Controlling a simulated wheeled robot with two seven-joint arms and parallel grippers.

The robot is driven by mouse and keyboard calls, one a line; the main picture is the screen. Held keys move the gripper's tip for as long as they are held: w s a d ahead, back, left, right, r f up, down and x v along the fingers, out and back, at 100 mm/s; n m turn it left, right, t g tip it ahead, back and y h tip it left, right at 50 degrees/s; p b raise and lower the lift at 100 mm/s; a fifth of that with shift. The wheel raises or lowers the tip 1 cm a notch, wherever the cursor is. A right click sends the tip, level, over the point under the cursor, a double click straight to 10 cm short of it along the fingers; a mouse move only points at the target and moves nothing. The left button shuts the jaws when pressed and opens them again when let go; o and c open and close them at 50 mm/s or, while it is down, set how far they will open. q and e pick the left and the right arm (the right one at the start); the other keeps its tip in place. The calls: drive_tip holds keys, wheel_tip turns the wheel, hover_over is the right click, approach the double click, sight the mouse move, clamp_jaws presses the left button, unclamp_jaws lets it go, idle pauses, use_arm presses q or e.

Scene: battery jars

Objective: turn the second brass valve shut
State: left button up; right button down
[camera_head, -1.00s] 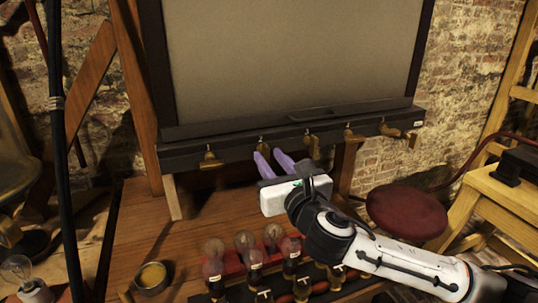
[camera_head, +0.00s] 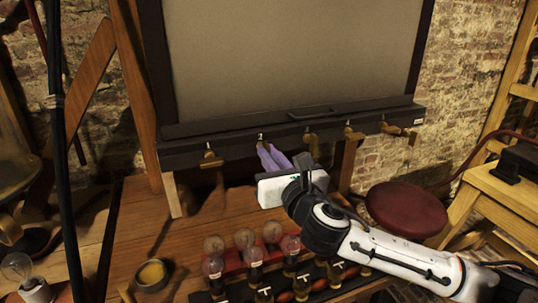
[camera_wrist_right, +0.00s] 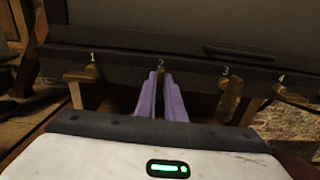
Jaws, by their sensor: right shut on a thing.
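The second brass valve (camera_head: 262,138) is on the front of the dark ledge, and the number 2 marks it in the right wrist view (camera_wrist_right: 161,65). My right gripper (camera_head: 268,150) has its purple fingers at this valve, close together. In the right wrist view the fingers (camera_wrist_right: 161,82) are shut on the valve's handle and hide most of it, so I cannot tell its angle. The first valve (camera_wrist_right: 84,74) has its handle sideways. The third valve (camera_wrist_right: 230,94) has its handle hanging down. My left gripper is not in view.
More valves sit to the right, the fourth (camera_head: 352,131) and a last one (camera_head: 391,129). Below on the wooden bench are several bulbs (camera_head: 245,239) and a small bowl (camera_head: 153,275). A red stool (camera_head: 407,208) stands right of my arm.

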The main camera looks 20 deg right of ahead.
drive_tip(key=shift+d+f+m, duration=0.15)
drive_tip(key=shift+m, duration=4.2)
drive_tip(key=shift+d+f+m, duration=0.1)
drive_tip(key=shift+f+m, duration=0.05)
drive_tip(key=shift+m, duration=4.2)
drive_tip(key=c, duration=1.9)
unclamp_jaws()
drive_tip(key=shift+o, duration=0.2)
drive_tip(key=s+b, duration=0.1)
drive_tip(key=s, duration=0.9)
drive_tip(key=shift+s+d, duration=0.15)
drive_tip(key=shift+d, duration=0.05)
